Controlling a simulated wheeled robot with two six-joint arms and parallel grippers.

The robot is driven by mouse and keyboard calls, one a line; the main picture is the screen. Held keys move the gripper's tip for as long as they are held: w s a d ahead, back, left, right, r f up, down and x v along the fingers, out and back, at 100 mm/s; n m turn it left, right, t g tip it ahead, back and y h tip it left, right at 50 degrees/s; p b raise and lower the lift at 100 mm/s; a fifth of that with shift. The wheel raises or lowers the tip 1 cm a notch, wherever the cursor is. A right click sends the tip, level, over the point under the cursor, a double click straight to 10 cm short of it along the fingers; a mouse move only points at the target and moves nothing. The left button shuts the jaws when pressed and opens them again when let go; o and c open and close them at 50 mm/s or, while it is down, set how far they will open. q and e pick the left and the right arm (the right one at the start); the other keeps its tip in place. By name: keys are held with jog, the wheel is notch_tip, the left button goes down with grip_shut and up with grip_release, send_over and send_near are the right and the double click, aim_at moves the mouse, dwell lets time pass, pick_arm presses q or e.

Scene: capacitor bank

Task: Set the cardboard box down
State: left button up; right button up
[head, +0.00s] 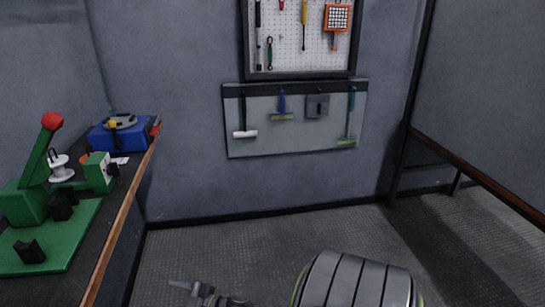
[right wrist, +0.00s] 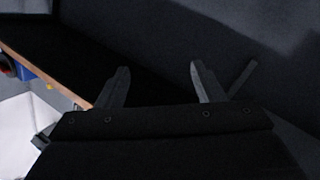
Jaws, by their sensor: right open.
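No cardboard box shows in either view. My right gripper (right wrist: 158,85) is open in the right wrist view, with its two dark fingers well apart and nothing between them. Behind the fingers are a dark area and a brown bench edge. The tip of one of my arms shows at the bottom of the head view, low over the grey floor and pointing left. My left gripper cannot be made out in the head view.
A dark workbench with a brown edge (head: 119,226) runs along the left. It carries a green lever press (head: 72,235) and a blue item (head: 110,139). A tool board (head: 303,40) and hanging brushes are on the back wall. The floor (head: 230,240) ahead looks clear.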

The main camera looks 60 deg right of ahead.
jog(key=s+d+f+m+g+h, duration=0.1)
jog(key=s+f+m+g+h, duration=0.1)
jog(key=s+f, duration=0.45)
jog(key=s+d+f+m+g+h, duration=0.2)
jog(key=s+f, duration=0.1)
jog(key=f, duration=0.7)
jog(key=s+a+f+m+g, duration=0.1)
jog(key=s+f+g, duration=0.3)
jog(key=s, duration=0.7)
jog(key=s+a+f+m+g, duration=0.2)
jog(key=s+a+f+g, duration=0.1)
jog(key=s+f, duration=0.5)
jog(key=s+a+f+m+g, duration=0.1)
jog(key=s+a+f+g, duration=0.2)
jog(key=s+f, duration=0.4)
jog(key=s+g, duration=0.1)
jog(key=s, duration=0.6)
jog(key=shift+s+a+g+h, duration=0.25)
jog(key=shift+s+g+h, duration=0.05)
jog(key=shift+s+h, duration=0.1)
pick_arm(q)
jog(key=shift+r, duration=0.1)
notch_tip(320, 180, up, 4)
jog(key=p, duration=0.4)
pick_arm(e)
notch_tip(320, 180, up, 4)
jog(key=shift+w+f, duration=0.1)
pick_arm(q)
jog(key=shift+c, duration=0.5)
